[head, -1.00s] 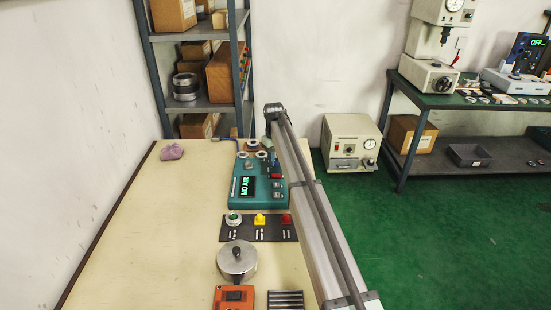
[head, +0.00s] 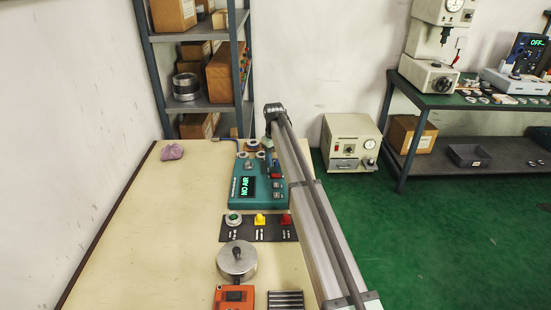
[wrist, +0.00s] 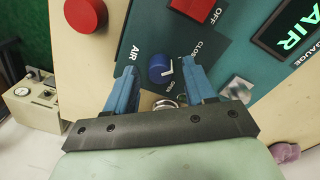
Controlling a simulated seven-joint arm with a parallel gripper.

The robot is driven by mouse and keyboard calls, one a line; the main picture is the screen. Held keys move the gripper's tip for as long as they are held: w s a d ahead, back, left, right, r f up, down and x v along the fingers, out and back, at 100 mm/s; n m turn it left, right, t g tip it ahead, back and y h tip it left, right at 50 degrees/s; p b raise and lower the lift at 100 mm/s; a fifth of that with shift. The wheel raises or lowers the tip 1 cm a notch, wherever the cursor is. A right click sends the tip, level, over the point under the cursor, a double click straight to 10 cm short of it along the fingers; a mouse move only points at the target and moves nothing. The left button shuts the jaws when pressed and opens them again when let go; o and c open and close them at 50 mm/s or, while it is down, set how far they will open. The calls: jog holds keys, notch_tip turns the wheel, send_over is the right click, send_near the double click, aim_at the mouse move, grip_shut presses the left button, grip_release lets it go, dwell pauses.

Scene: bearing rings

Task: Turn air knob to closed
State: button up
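The blue air knob (wrist: 160,69) is on the teal panel in the wrist view, with a white pointer mark on its lower right side. The words AIR, CLOSED and OPEN are printed around it. My gripper (wrist: 159,64) is open, with one blue finger on each side of the knob. Gaps show between the knob and both fingers. In the head view the teal gauge box (head: 243,200) stands on the table, and its display (head: 247,187) reads NO AIR. There my arm hides part of the box's right side, and the knob cannot be made out.
Near the knob are a red OFF block (wrist: 195,8) and a round red button (wrist: 86,13). A dark panel (head: 262,236) with coloured buttons, a metal pot-like part (head: 237,263) and an orange device (head: 233,297) stand nearer. The left side of the table (head: 150,230) is mostly clear.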

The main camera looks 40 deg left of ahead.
aim_at(275, 160)
notch_tip(275, 160, up, 14)
jog(key=shift+s, duration=0.25)
dwell(0.6)
jog(key=shift+f, duration=0.1)
